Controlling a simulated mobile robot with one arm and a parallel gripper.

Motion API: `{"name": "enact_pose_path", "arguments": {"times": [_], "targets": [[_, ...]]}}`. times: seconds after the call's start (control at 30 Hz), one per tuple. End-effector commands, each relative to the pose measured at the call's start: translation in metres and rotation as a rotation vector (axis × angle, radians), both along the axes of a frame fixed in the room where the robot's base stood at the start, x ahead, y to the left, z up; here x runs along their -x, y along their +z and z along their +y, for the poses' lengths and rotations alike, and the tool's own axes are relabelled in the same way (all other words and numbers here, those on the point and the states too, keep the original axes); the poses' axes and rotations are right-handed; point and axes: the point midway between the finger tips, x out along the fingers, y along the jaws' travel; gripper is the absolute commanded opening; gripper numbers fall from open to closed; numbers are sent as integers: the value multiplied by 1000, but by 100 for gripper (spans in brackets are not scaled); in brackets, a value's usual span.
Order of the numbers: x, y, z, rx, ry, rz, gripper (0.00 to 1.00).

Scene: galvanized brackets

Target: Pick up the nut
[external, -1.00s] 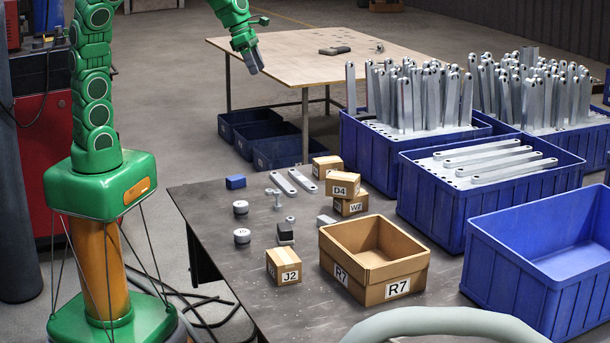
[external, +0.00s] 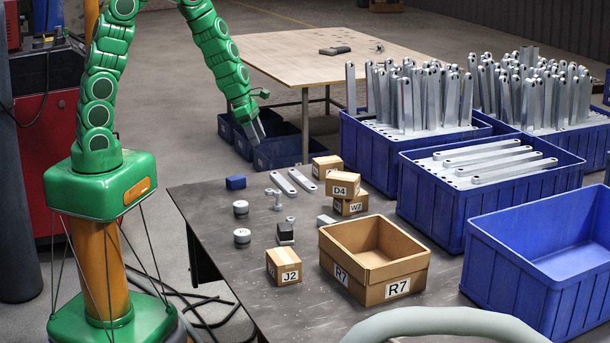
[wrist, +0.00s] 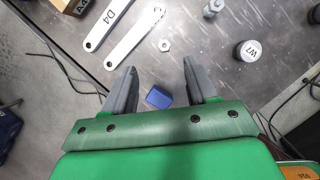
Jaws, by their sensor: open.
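The nut (wrist: 163,45) is a small silver hexagonal piece lying on the dark table in the wrist view, just beyond my fingertips. In the external view the nut (external: 268,191) is tiny, beside the standing bolt (external: 278,203) and left of two flat brackets. My gripper (external: 260,134) is open and empty, raised above and behind the table's far edge. In the wrist view my gripper's (wrist: 160,68) two grey fingers are well apart, with the nut ahead of the gap between them.
A blue block (wrist: 158,97) lies between my fingers' view. Brackets (wrist: 137,32) lie left of the nut; a round weight marked W7 (wrist: 248,50) lies right.

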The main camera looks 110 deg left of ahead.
Motion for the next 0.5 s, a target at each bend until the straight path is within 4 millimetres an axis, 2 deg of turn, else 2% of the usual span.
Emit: {"name": "enact_pose_path", "arguments": {"times": [0.03,0.2,0.33,0.5], "targets": [[0,-18,-4,14,1,2,57],[0,-59,-2,11,1,1,57],[0,-81,-1,4,2,0,57],[0,-95,-1,3,1,-1,57]]}}
